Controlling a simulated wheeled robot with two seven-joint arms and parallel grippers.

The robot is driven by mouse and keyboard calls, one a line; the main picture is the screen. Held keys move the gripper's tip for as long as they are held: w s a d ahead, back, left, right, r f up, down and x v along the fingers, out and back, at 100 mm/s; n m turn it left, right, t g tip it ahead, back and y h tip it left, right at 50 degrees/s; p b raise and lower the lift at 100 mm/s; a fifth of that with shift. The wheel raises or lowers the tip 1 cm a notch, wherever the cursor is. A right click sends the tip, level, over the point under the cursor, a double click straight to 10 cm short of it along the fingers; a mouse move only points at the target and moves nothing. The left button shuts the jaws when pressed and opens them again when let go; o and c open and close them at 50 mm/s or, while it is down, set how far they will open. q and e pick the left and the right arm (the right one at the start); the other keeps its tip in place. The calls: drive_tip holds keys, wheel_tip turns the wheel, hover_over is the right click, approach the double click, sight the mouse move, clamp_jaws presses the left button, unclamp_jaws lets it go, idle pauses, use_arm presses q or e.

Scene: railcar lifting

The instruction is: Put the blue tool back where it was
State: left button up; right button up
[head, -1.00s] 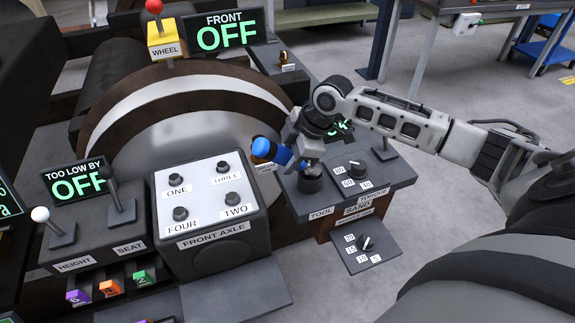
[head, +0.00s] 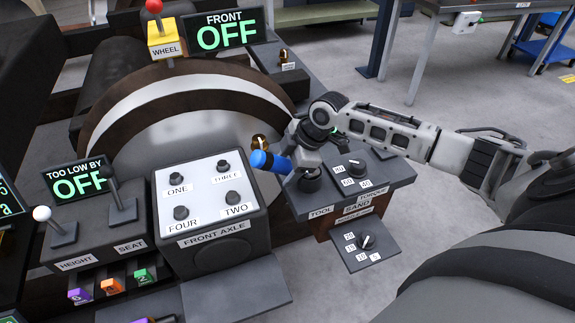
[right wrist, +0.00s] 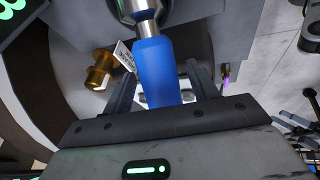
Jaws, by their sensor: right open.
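The blue tool (head: 268,160) has a blue handle pointing left and tilted in the head view, just left of the round black holder (head: 311,182) on the TOOL ledge. In the right wrist view the blue handle (right wrist: 156,68) lies between my finger pads, and its metal shaft runs off the top edge. My right gripper (head: 298,158) is open around the handle; the jaws (right wrist: 160,88) show a gap on each side. Whether the tool's far end sits in the holder is hidden. My left gripper is not in view.
The FRONT AXLE box (head: 208,205) is close on the left. A brass fitting (right wrist: 100,70) is beside the handle. Displays read OFF.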

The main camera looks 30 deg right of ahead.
sight(287, 160)
drive_tip(key=v, duration=0.7)
drive_tip(key=shift+w+a+r, duration=0.15)
drive_tip(key=shift+w, duration=0.2)
drive_tip(key=v, duration=0.8)
drive_tip(key=shift+r, duration=0.4)
drive_tip(key=shift+s, duration=0.1)
